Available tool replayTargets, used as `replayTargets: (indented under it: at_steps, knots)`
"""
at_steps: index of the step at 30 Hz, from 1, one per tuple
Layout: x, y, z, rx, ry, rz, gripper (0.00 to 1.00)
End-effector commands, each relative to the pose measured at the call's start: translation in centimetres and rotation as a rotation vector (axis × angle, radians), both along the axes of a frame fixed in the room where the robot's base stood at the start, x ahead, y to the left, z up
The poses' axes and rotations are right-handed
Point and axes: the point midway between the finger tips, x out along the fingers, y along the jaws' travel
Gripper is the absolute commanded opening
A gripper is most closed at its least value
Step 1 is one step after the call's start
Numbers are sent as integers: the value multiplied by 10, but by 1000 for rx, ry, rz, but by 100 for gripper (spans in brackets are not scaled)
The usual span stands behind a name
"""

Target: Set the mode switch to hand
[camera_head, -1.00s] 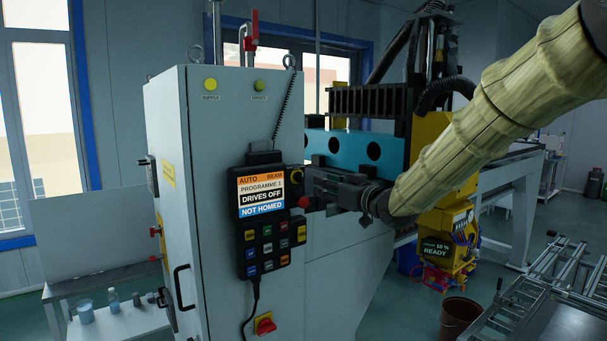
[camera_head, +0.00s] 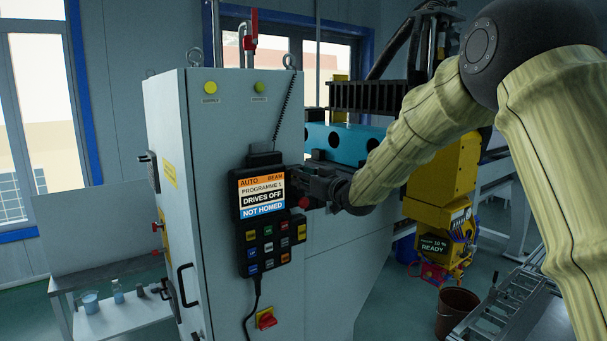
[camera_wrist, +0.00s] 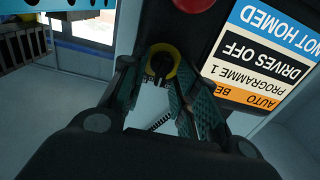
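The pendant (camera_head: 241,225) hangs on the grey cabinet front. Its screen (camera_head: 262,196) reads AUTO, BEAM, PROGRAMME 1, DRIVES OFF, NOT HOMED; it shows upside down in the wrist view (camera_wrist: 262,52). The mode switch (camera_wrist: 161,63), a black knob in a yellow ring, sits beside the screen in the wrist view; my gripper hides it in the head view. My gripper (camera_head: 303,182) is at the pendant's upper right edge. In the wrist view its fingers (camera_wrist: 158,75) stand apart with the switch between their tips. I cannot tell whether they touch the knob.
A red button (camera_head: 304,202) sits just below my gripper, close to the fingers in the wrist view (camera_wrist: 193,3). A coiled cable (camera_head: 283,108) hangs above the pendant. A red rotary switch (camera_head: 266,319) is lower on the cabinet. A blue beam (camera_head: 345,143) lies behind my wrist.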

Motion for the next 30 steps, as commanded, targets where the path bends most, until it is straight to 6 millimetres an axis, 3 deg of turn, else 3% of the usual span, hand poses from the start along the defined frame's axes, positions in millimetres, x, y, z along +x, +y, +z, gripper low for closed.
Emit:
replayTargets:
  at_steps: [10,15,30]
  knots:
    - [2,1,-1,1,1,-1,29]
    - [2,1,-1,1,1,-1,0]
    - [2,2,-4,-55,-40,-1,0]
